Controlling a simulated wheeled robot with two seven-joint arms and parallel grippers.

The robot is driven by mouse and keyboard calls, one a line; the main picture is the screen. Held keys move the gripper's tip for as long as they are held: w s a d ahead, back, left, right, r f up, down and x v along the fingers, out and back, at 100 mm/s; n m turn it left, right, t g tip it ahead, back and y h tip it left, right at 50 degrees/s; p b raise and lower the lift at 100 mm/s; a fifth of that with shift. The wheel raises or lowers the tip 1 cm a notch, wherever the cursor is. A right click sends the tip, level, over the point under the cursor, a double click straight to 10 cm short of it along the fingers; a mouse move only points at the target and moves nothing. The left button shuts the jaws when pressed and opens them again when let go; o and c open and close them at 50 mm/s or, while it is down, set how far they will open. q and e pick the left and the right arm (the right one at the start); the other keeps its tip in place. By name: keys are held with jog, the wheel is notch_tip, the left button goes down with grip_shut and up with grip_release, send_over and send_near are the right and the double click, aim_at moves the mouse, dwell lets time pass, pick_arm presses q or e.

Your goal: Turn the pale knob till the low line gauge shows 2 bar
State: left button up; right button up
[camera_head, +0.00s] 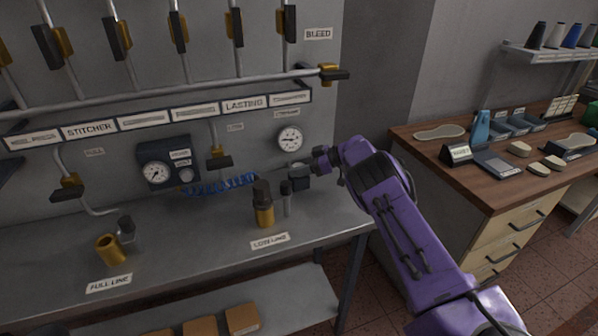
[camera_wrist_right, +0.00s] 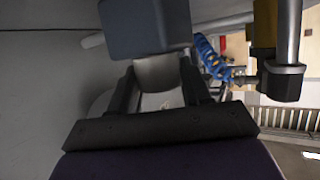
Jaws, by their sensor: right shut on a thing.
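My right gripper (camera_head: 322,162) reaches in from the right at the wall end of the bench. In the right wrist view the gripper (camera_wrist_right: 162,90) is shut on a pale knob (camera_wrist_right: 158,72), with one finger on each side. The knob sits against a blue-grey box (camera_wrist_right: 147,25); in the head view a dark box-like fitting (camera_head: 299,177) is beside the gripper, and I cannot make out the knob there. A white round gauge (camera_head: 290,138) is on the wall just above; its reading is too small to tell. My left gripper is not in view.
The "LOW LINE" label (camera_head: 270,241) is on the bench front below a brass-and-dark filter (camera_head: 263,205). A blue coiled hose (camera_head: 222,185) runs along the wall to a panel with another gauge (camera_head: 157,173). A wooden-topped cabinet (camera_head: 480,175) stands at the right.

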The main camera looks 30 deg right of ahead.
dwell(0.4)
jog(key=o, duration=1)
jog(key=shift+c, duration=0.2)
jog(key=b+v, duration=0.2)
jog(key=v, duration=0.8)
jog(key=shift+d, duration=0.25)
jog(key=shift+s, duration=0.2)
